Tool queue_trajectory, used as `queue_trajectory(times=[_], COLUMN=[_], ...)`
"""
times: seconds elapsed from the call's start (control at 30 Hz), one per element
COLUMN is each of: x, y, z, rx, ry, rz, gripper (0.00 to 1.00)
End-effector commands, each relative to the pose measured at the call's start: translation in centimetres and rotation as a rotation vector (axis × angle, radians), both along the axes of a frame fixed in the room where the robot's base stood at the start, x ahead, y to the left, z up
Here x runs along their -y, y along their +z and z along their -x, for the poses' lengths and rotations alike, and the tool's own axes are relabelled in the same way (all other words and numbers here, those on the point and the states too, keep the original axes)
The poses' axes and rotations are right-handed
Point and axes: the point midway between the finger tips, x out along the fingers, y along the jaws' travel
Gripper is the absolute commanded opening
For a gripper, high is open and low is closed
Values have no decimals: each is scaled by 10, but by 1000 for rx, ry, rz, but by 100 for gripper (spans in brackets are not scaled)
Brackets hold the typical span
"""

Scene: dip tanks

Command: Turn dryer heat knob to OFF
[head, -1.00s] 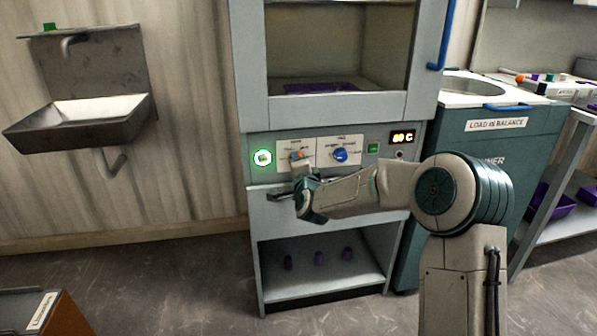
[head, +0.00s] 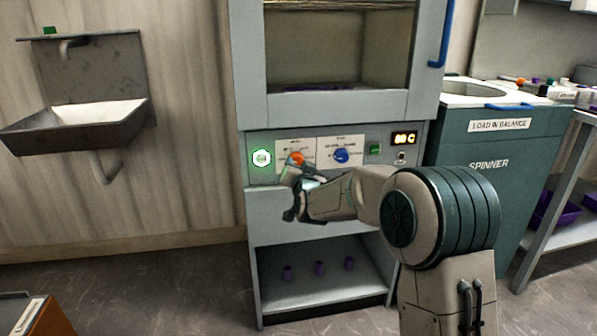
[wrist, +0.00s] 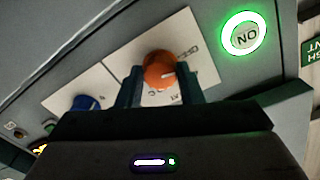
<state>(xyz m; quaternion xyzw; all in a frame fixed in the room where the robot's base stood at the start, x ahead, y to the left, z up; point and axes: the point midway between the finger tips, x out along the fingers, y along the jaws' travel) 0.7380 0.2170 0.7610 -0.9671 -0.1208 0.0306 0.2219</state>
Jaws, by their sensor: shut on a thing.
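The dryer heat knob is orange (head: 296,159) and sits on a white label plate on the dryer's control panel. In the wrist view the orange knob (wrist: 159,70) lies between the two dark fingers of my gripper (wrist: 158,88), which is shut on it. A pale pointer mark shows on the knob, but the label lettering is partly hidden and too small to read surely. In the head view my gripper (head: 293,172) is just below and in front of the knob, its fingers partly hidden by my wrist.
A blue knob (head: 341,156) is right of the orange one. A lit green ON button (head: 261,158) is at left. A green switch (head: 375,149) and orange display (head: 404,138) are at right. A teal spinner (head: 485,185) stands beside the dryer. A sink (head: 80,120) hangs at left.

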Motion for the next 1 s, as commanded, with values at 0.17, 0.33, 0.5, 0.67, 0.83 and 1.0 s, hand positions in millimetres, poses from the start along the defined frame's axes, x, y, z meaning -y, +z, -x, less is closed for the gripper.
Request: queue_trajectory(times=[0.17,0.33,0.5,0.67,0.83,1.0], x=[1,1,2,2,2,2], y=[-1,-1,-1,-1,0,-1], z=[0,-1,-1,-1,-1,-1], rx=[30,47,54,57,57,57], ry=[-2,-2,-2,-2,-2,-2], rz=[99,160,191,199,199,199], gripper=[10,10,10,10,10,47])
